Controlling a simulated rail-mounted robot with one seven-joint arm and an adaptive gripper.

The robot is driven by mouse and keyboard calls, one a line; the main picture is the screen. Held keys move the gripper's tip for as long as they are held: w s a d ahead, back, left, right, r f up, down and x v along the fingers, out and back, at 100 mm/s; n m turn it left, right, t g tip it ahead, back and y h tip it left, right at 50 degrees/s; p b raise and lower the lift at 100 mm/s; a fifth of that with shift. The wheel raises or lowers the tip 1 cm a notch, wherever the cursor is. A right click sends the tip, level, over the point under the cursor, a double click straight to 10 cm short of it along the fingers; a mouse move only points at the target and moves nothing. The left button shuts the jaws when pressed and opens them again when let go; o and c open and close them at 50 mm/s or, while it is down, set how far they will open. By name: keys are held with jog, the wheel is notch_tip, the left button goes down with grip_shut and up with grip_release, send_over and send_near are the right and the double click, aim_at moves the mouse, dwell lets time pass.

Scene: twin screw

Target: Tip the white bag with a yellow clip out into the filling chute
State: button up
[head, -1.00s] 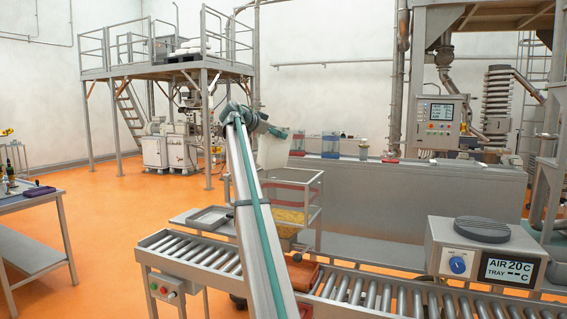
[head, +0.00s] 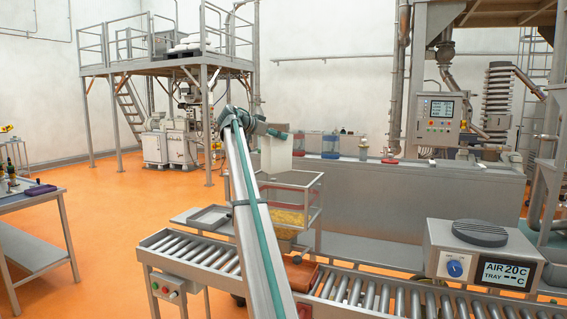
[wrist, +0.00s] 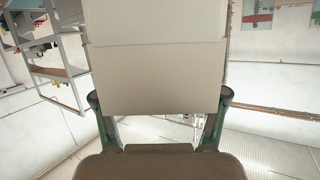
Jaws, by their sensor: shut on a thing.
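My gripper (head: 266,131) is at the far end of my raised arm, above the wire-sided cart. It is shut on a pale bag (head: 276,155), which hangs below it. In the wrist view the bag's plain beige face (wrist: 158,75) fills the middle, between the two fingers of my gripper (wrist: 160,98). No yellow clip shows on the bag in either view; it may be hidden. I cannot pick out the filling chute for certain.
A cart (head: 318,185) with yellow contents stands below the bag. A roller conveyor (head: 375,298) crosses the front, with a display box (head: 480,262) on it at right. Behind is a long grey counter (head: 430,185) with several containers. A platform with stairs (head: 165,72) stands at back left.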

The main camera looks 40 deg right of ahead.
jog(key=shift+f, duration=0.1)
dwell(0.3)
jog(key=shift+r+p, duration=1.55)
jog(key=shift+p, duration=0.1)
